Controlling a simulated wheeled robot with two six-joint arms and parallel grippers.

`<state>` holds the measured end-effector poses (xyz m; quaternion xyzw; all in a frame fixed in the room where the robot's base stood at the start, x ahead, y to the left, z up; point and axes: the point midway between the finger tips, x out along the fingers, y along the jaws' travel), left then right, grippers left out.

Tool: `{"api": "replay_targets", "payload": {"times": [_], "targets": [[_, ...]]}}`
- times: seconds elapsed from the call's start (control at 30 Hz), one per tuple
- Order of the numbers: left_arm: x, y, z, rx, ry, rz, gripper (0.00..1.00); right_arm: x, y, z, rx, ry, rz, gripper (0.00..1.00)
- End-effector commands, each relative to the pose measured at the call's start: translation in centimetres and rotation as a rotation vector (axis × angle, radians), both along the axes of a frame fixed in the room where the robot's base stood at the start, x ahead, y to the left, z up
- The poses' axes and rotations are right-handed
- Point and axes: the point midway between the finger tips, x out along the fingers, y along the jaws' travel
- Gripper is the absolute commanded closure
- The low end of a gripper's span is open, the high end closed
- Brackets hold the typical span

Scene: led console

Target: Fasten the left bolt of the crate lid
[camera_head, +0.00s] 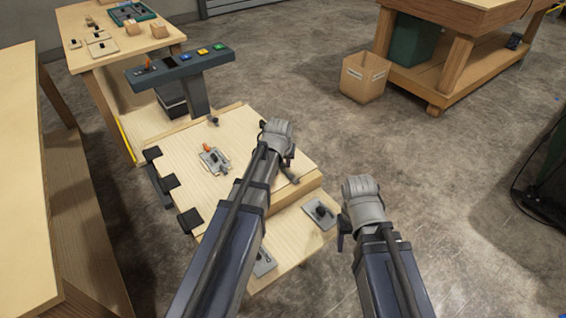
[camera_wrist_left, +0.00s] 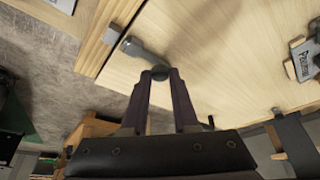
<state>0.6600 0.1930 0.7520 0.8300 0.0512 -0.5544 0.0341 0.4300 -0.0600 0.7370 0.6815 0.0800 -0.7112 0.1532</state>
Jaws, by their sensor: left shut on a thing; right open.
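The crate lid (camera_head: 245,180) is a pale wooden panel lying flat, with a grey plate with an orange part (camera_head: 214,158) on it. A grey bolt (camera_head: 291,177) lies at the lid's right edge, and its bar (camera_wrist_left: 143,53) points toward the edge strip in the left wrist view. My left gripper (camera_wrist_left: 160,77) is shut on the bolt's dark round knob (camera_wrist_left: 160,71); in the head view my left gripper (camera_head: 284,160) partly hides it. A second small grey fitting (camera_head: 213,121) sits near the lid's far edge. My right gripper (camera_head: 342,238) is open and empty, right of the crate.
A console (camera_head: 180,66) with coloured buttons stands on a post behind the lid. Black hinges (camera_head: 170,183) line the lid's left side. A grey plate with a dark part (camera_head: 320,212) lies on wood below the lid. A cardboard box (camera_head: 364,77) stands on the open floor.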

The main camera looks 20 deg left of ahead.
Motion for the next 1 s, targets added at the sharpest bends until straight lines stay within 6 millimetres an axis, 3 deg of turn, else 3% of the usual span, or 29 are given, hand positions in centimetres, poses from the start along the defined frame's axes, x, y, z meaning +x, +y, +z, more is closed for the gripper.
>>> {"api": "replay_targets", "payload": {"times": [0.2, 0.47, 0.5, 0.7, 0.77, 1.0], "targets": [[-1.8, -2.1, 0.0, 0.000, 0.001, -0.003, 1.00, 0.0, 0.0, 0.0, 0.000, 0.000, 0.000, 0.40], [-1.9, -2.4, -0.1, -0.003, 0.005, -0.001, 1.00, 0.0, 0.0, 0.0, 0.000, 0.000, 0.000, 0.40], [-1.9, -2.4, -0.1, -0.004, 0.005, -0.002, 0.69, 0.0, 0.0, 0.0, 0.000, 0.000, 0.000, 0.40], [-1.9, -2.3, 0.0, -0.002, 0.003, -0.001, 0.46, 0.0, 0.0, 0.0, 0.000, 0.000, 0.000, 0.40], [-1.8, -2.3, 0.0, -0.002, 0.002, -0.001, 0.42, 0.0, 0.0, 0.0, 0.000, 0.000, 0.000, 0.40], [-1.8, -2.3, 0.0, -0.001, 0.001, 0.000, 0.42, 0.0, 0.0, 0.0, 0.000, 0.000, 0.000, 0.40]]}}
